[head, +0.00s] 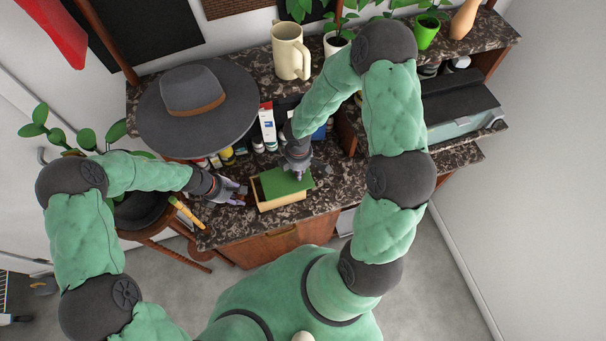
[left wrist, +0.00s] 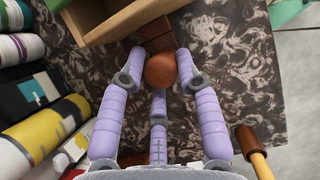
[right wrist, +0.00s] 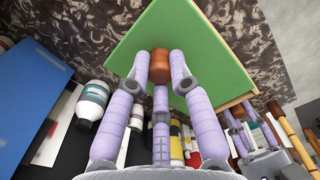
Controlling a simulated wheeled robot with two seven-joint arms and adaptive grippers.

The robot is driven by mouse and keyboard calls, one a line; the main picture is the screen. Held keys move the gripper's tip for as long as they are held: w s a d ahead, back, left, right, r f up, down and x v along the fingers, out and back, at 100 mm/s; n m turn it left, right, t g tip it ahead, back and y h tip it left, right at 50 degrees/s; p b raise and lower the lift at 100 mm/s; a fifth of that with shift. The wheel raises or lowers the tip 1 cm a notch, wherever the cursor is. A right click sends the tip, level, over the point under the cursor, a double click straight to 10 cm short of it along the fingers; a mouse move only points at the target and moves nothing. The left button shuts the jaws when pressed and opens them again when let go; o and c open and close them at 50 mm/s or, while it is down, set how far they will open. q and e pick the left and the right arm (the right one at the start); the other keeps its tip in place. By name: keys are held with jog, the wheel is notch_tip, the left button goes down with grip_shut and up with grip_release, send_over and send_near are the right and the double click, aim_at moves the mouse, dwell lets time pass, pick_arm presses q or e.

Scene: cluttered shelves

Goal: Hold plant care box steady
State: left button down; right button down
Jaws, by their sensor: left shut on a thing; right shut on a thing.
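The plant care box is pale wood, and its wall (head: 283,201) shows in the head view on the marble-patterned worktop. Its green lid (head: 284,182) sits skewed over it, leaving part of the box uncovered at the left. My left gripper (head: 241,194) is at the box's left side. In the left wrist view its fingers are shut on a round brown knob (left wrist: 160,71) beside the box's wooden wall (left wrist: 125,22). My right gripper (head: 299,170) is above the lid. In the right wrist view it is shut on a brown knob (right wrist: 160,66) against the green lid (right wrist: 205,45).
A grey hat (head: 196,107) lies behind the left gripper. Several bottles and cartons (head: 267,122) stand behind the box. A cream mug (head: 290,52) is on the upper shelf. A wooden-handled tool (head: 186,213) is at the worktop's left edge. Bare worktop (head: 325,185) shows right of the box.

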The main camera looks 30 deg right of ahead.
aim_at(290, 178)
jog(key=shift+w+a, duration=0.25)
jog(key=shift+a, duration=1.3)
jog(key=c, duration=1)
grip_release()
jog(key=shift+w, duration=0.1)
jog(key=shift+c, duration=0.2)
notch_tip(290, 178, up, 12)
